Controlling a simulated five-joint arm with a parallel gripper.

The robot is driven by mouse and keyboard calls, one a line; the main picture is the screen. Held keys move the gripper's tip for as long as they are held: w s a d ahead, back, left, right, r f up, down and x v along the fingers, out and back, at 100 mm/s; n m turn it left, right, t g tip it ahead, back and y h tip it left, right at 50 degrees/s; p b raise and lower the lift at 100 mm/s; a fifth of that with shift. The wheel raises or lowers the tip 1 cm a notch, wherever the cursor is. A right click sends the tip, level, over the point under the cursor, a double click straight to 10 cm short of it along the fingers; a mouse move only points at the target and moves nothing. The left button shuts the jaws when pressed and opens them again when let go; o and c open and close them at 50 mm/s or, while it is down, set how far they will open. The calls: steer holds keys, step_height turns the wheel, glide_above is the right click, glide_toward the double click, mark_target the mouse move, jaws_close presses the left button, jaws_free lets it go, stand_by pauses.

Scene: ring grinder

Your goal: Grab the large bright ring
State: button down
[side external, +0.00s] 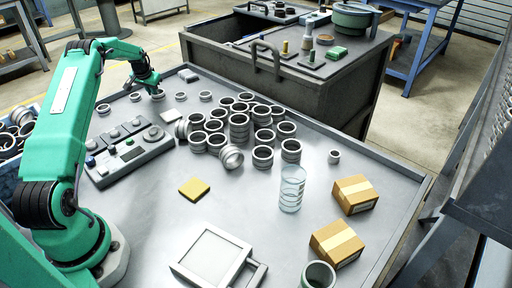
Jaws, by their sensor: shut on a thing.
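My gripper (154,90) is at the far left part of the metal table, pointing down. It is shut on a small-looking pale grey ring (158,96), which is at or just above the table top. The view is too small to show how the fingers sit on it or whether it touches the table. A large group of grey metal rings (240,125) stands in the middle of the table, some stacked. A shinier, brighter ring (231,157) leans at the front of that group. Several single rings, such as one at the left (103,109), lie near my gripper.
A control box (130,152) stands left of the ring group. A yellow pad (194,188), a clear cylinder (291,190), two cardboard boxes (355,194) and a white square device (212,257) occupy the front. The table's middle front has bare space.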

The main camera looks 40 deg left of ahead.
steer(key=shift+r, duration=0.45)
step_height(320, 180, up, 3)
steer(key=shift+r, duration=0.1)
steer(key=w+d+r, duration=0.3)
steer(key=d+r, duration=0.4)
steer(key=d, duration=0.4)
steer(key=shift+d+h, duration=0.15)
steer(key=shift+h, duration=0.15)
steer(key=shift+w, duration=0.1)
